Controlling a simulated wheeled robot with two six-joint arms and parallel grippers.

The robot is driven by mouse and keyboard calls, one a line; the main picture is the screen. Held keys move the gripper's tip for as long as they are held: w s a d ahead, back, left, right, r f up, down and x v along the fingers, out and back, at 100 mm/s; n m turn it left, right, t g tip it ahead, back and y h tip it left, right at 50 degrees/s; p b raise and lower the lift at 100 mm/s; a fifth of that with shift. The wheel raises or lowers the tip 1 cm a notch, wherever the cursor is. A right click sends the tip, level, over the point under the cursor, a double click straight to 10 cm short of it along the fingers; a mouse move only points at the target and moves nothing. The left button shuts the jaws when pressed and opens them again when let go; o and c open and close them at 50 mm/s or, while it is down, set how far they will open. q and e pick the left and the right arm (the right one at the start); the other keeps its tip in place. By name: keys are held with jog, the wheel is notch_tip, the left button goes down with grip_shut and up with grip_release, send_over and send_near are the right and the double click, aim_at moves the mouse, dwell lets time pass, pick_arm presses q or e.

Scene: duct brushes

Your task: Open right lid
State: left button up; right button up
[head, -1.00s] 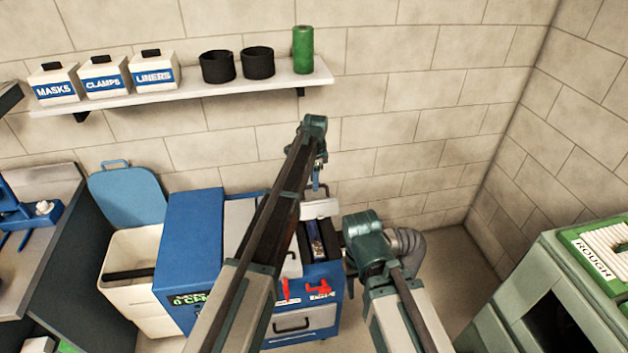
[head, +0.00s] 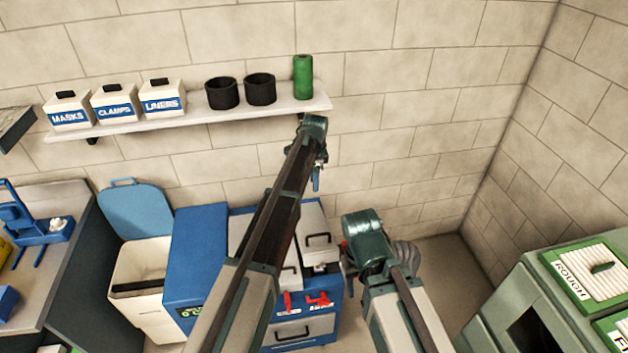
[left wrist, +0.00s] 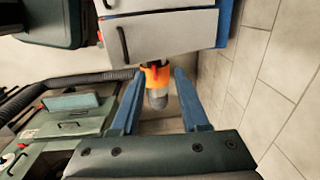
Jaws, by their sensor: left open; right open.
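The right lid (head: 318,232) is a light grey panel with a black handle on top of the blue cabinet (head: 194,262). It lies down over its compartment. A second light lid (head: 290,272) is beside it, partly hidden by my left arm. My left gripper (head: 317,180) hangs above and behind the right lid, apart from it. In the left wrist view its blue fingers (left wrist: 160,78) are open, with an orange and grey part (left wrist: 157,85) visible beyond the gap. My right gripper (head: 347,264) is beside the cabinet's right side, mostly hidden by its own wrist.
A wall shelf (head: 200,115) with boxes, black cups and a green cylinder (head: 303,78) is above. An open white bin (head: 140,280) stands left of the cabinet. A grey hose (head: 405,252) is behind my right arm. A green unit (head: 545,275) stands at right.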

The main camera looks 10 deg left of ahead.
pick_arm(q)
notch_tip(320, 180, up, 4)
jog(key=shift+s+f+p, duration=0.15)
jog(key=shift+f+p, duration=0.05)
jog(key=shift+p, duration=1)
pick_arm(e)
notch_tip(320, 180, up, 4)
jog(key=shift+f, duration=0.2)
